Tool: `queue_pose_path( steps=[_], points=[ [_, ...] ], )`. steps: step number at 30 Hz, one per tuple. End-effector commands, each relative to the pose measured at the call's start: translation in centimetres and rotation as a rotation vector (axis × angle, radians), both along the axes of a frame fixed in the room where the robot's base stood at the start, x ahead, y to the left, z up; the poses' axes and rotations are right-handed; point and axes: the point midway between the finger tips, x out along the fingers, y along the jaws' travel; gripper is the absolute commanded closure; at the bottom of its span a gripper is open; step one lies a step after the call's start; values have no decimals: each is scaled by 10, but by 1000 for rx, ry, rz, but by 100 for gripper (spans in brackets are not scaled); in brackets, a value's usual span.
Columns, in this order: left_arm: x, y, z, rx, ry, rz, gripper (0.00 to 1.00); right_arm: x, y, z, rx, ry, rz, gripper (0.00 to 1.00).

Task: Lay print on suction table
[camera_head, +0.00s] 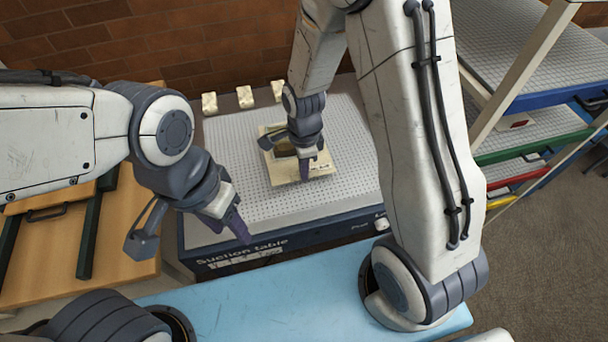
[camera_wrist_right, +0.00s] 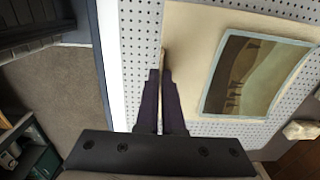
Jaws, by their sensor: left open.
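The print (camera_head: 282,173) is a cream sheet with a dark landscape picture, lying on the perforated top of the suction table (camera_head: 235,185). In the right wrist view the print (camera_wrist_right: 190,70) shows a blue-edged picture on its cream mount. My right gripper (camera_head: 309,172) is at the print's front edge. In the wrist view its dark fingers (camera_wrist_right: 161,76) are close together with a narrow cream strip of the sheet between them. My left gripper (camera_head: 192,238) is open and empty, in front of the table's left front corner, apart from the print.
Several small cream blocks (camera_head: 245,97) stand along the table's back edge by the brick wall. A light blue surface (camera_head: 270,300) lies in front. A wooden board (camera_head: 130,270) is at left. A rack with coloured shelves (camera_head: 540,145) stands at right.

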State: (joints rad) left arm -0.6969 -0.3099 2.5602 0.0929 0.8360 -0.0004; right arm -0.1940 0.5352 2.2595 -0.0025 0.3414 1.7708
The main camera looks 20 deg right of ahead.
Motion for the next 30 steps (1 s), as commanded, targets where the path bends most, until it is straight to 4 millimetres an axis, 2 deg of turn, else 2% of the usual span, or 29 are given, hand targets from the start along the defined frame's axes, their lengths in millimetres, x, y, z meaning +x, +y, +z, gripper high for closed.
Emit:
queue_pose_path(
  steps=[10,23,24,25,26,30],
  points=[
    [0,0,4,0,0,0,50,2,-1,-39,-1,3,0,100],
    [0,0,0,0,0,0,50,2,0,-46,0,0,0,100],
    [0,0,1,0,0,0,50,2,0,-45,0,0,0,81],
    [0,0,1,0,0,0,50,2,0,-45,0,0,0,69],
    [0,0,1,0,0,0,50,2,0,-45,0,0,0,66],
    [0,0,1,0,0,0,50,2,0,-45,0,0,0,66]
  ],
)
